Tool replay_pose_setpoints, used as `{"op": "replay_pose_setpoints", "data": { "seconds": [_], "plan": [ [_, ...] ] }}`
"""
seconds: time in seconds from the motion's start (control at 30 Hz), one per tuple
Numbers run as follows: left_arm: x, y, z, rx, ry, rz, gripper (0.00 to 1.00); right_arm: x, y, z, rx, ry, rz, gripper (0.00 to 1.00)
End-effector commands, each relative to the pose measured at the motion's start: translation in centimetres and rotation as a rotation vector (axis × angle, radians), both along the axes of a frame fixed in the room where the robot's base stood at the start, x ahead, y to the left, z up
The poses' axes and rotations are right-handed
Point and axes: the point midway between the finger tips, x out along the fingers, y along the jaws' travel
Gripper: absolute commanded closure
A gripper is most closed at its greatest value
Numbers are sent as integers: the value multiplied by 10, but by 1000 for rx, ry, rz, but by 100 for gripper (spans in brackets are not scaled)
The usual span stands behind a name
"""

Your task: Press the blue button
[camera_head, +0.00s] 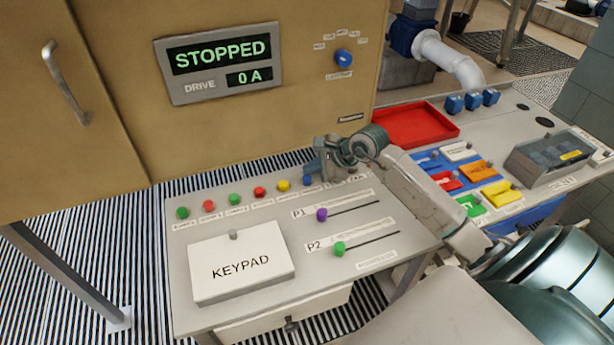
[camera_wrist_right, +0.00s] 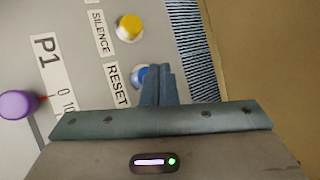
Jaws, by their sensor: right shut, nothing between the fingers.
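The blue button (camera_head: 307,181) is at the right end of a row of coloured buttons along the back of the grey console (camera_head: 250,195). In the right wrist view the blue button (camera_wrist_right: 137,74) has the label RESET beside it, and my fingers partly hide it. My right gripper (camera_head: 315,171) is shut and empty, with its tips close beside the button. I cannot tell whether the fingertips touch it. The shut fingers of my right gripper (camera_wrist_right: 160,85) also show in the wrist view. My left gripper is not in view.
The yellow button (camera_head: 283,186) is close to the left, labelled SILENCE. A purple slider knob (camera_head: 321,214), a green knob (camera_head: 339,248) and a keypad cover (camera_head: 243,262) are nearer. The tan cabinet (camera_head: 210,130) stands behind. A red tray (camera_head: 415,126) is to the right.

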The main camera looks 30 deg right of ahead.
Motion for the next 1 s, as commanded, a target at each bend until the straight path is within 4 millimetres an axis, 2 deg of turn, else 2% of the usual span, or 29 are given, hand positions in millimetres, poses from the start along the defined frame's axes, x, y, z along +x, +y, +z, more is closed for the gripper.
{"op": "replay_pose_setpoints", "data": {
  "seconds": [0.43,0.9,1.0],
  "plan": [
    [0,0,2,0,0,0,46,0,0,6,1,-1,0,100],
    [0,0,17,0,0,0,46,0,0,50,-1,-3,1,100],
    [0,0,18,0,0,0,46,0,0,53,0,-2,1,100]
  ]
}}
